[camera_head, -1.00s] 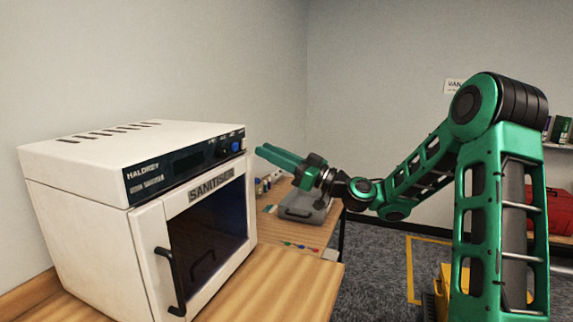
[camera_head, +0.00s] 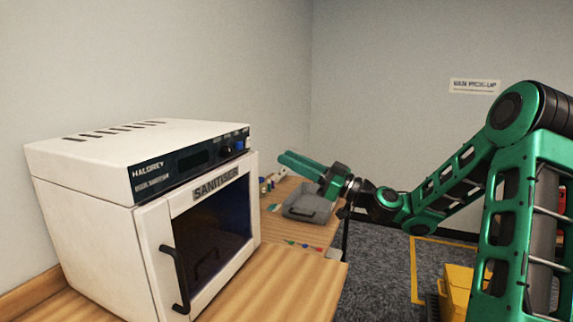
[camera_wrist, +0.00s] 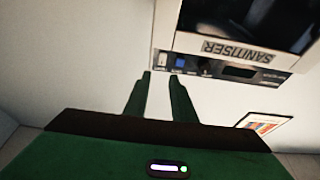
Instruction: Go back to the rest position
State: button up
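My gripper (camera_head: 290,162) is at the end of my green arm, raised in the air to the right of the white sanitiser (camera_head: 85,190). In the wrist view its two green fingers (camera_wrist: 158,80) stand apart with nothing between them. The sanitiser's control panel and its SANITISER label (camera_wrist: 238,50) show upside down beyond the fingertips. The fingers look apart from the sanitiser.
The sanitiser stands on a wooden counter (camera_head: 290,290), its dark-windowed door facing right. Behind, a lower wooden bench holds a grey tray (camera_head: 305,207) and small coloured items. A yellow object (camera_head: 456,283) stands on the grey carpet at lower right.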

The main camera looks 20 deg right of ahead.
jog(key=s+a+f+g+h, duration=0.2)
jog(key=a+f+g, duration=0.1)
jog(key=f, duration=0.3)
jog(key=s+a+f+g+h, duration=0.1)
jog(key=a+f+g+h, duration=0.15)
jog(key=f, duration=0.35)
jog(key=s+d+f+m+g+h, duration=0.1)
jog(key=s+d+f+h, duration=0.1)
jog(key=s+d+f, duration=0.1)
jog(key=s+d+f+m+g+h, duration=0.1)
jog(key=s+d+f+g+h, duration=0.1)
jog(key=s+f+h, duration=0.1)
jog(key=s+d+f+m+g+h, duration=0.1)
jog(key=s+d+f+m+h, duration=0.1)
jog(key=s+f, duration=0.3)
jog(key=shift+s+d+g, duration=0.25)
jog(key=shift+s+d, duration=0.15)
jog(key=shift+d, duration=0.4)
jog(key=s+d+m+g+h, duration=0.1)
jog(key=s+d+m, duration=0.3)
jog(key=s, duration=0.4)
jog(key=s+d+r+m+g+h, duration=0.1)
jog(key=s+d+m, duration=0.3)
jog(key=s, duration=0.4)
jog(key=s+d+r+m+g+h, duration=0.1)
jog(key=s+d+m, duration=0.3)
jog(key=s, duration=0.4)
jog(key=shift+s+d+g+h, duration=0.35)
jog(key=shift+g+h, duration=0.35)
jog(key=shift+h, duration=0.15)
